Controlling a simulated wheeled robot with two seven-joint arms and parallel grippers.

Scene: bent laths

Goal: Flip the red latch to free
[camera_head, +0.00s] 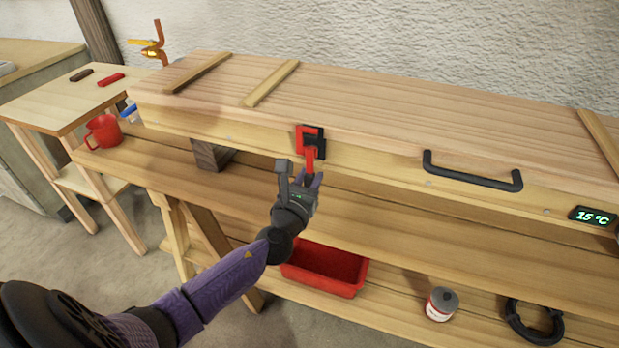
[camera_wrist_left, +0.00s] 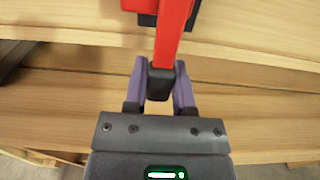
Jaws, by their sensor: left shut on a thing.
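The red latch (camera_head: 310,141) sits on a black mount on the front face of the long wooden box (camera_head: 400,110). Its red arm hangs downward from the mount. My left gripper (camera_head: 310,177) is at the lower end of that arm, shut on it. In the left wrist view, the red latch arm (camera_wrist_left: 172,35) comes down from the top, and its dark tip lies between the purple fingers of my left gripper (camera_wrist_left: 161,85). My right gripper is in neither view.
A black handle (camera_head: 472,173) and a display reading 15 °C (camera_head: 592,216) are on the box front, to the right. Below are a red bin (camera_head: 325,268), a can (camera_head: 441,303) and a black ring (camera_head: 534,322). A red mug (camera_head: 103,131) stands at left.

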